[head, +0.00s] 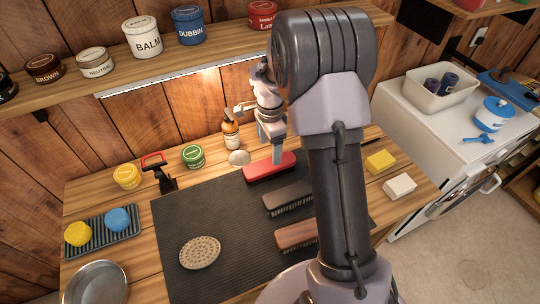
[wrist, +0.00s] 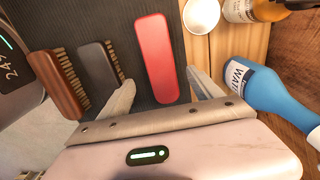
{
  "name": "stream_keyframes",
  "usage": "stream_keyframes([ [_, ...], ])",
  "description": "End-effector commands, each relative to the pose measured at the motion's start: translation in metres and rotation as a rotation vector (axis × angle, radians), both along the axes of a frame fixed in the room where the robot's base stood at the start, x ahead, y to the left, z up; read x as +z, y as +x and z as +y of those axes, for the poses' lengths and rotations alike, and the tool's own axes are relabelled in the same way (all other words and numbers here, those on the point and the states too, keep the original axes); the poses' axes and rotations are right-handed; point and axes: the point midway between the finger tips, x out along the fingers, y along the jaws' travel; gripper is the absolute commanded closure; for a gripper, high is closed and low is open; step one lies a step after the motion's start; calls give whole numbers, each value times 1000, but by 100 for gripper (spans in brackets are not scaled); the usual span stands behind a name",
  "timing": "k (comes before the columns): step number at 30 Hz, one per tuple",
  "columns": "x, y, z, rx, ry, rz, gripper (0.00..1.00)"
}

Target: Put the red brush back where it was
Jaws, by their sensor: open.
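The red brush (head: 270,167) lies on the back part of the dark mat (head: 222,225), behind a grey-backed brush and a wooden brush. It also shows in the wrist view (wrist: 156,58), long and red, running away from the gripper. My gripper (head: 270,150) is above and near the red brush in the head view. In the wrist view the two fingers (wrist: 162,82) are spread wide, with the near end of the red brush between them and nothing gripped. My arm hides part of the mat and bench on the right.
The grey-backed brush (head: 287,199) and wooden brush (head: 297,235) lie near the red one. A brown bottle (head: 231,134) and round white item (head: 239,158) stand behind. A blue bottle (wrist: 262,88) is close to the right finger. A shelf (head: 185,62) overhangs the back.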

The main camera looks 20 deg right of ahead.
Motion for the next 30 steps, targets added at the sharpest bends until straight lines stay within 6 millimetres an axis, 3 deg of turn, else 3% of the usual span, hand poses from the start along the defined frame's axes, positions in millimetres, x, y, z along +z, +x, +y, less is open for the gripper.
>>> stream_keyframes([
  [1,14,0,0,0,-1,-3,26],
  [7,45,-3,5,30,1,-17,26],
  [10,98,-22,26,169,2,-89,26],
  [12,146,-53,50,329,-1,-164,26],
  [14,181,-87,72,484,-11,-236,26],
  [15,199,-113,86,589,-24,-285,26],
  [17,219,-151,103,739,-47,-357,26],
  [19,229,-191,120,895,-80,-431,26],
  [22,230,-230,134,1058,-122,-507,26],
  [25,226,-249,141,1143,-148,-545,26],
  [30,225,-254,142,1167,-155,-554,26],
])
